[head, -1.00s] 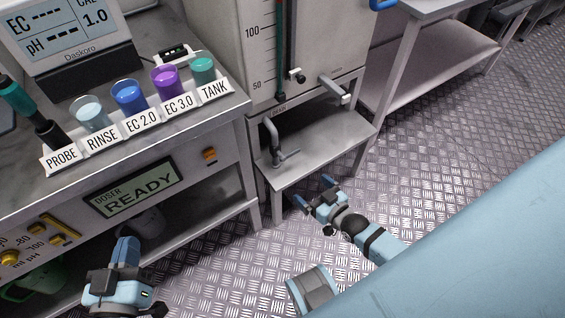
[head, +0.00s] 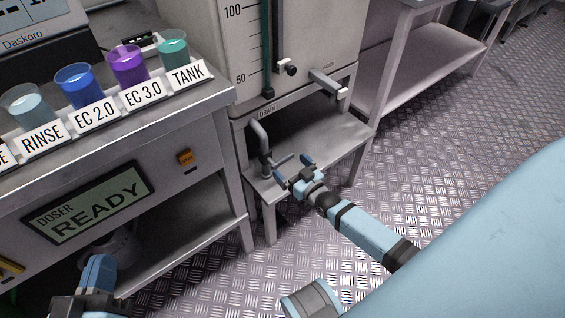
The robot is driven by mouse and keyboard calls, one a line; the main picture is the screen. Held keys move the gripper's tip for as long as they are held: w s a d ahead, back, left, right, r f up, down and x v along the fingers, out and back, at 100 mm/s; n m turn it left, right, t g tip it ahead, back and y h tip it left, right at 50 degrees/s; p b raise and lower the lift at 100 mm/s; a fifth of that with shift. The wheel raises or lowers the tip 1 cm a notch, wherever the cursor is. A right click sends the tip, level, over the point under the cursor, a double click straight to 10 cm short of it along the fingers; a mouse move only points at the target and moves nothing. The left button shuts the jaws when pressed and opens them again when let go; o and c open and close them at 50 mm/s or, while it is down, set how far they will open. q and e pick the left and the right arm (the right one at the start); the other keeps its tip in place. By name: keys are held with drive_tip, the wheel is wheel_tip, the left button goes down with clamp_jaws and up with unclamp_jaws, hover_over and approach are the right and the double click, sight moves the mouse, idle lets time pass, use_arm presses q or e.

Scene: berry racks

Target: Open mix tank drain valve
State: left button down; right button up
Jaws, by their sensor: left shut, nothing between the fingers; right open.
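The mix tank (head: 325,50) is a pale cabinet with a level scale on its front. Below its DRAIN label, a grey drain pipe (head: 258,135) bends down to a valve (head: 267,165) with a short lever handle (head: 283,160) pointing right. My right gripper (head: 294,171) is open, its blue fingertips close to the lever's end. I cannot tell whether they touch it. My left gripper (head: 97,272) is shut and empty at the lower left, in front of the doser bench, far from the valve.
The bench (head: 215,105) on the left carries labelled cups and a DOSER READY display (head: 88,203). A low shelf (head: 330,145) lies under the valve. A FEED fitting (head: 330,84) sticks out to the right. The floor at the right is free.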

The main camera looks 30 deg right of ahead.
sight(282, 159)
drive_tip(key=shift+w+a+b, duration=0.2)
drive_tip(key=shift+w+b, duration=0.35)
drive_tip(key=shift+w, duration=1.8)
use_arm(q)
wheel_tip(282, 159, down, 2)
drive_tip(key=shift+d+f+g, duration=0.1)
drive_tip(key=shift+f+g, duration=0.15)
drive_tip(key=shift+g, duration=0.25)
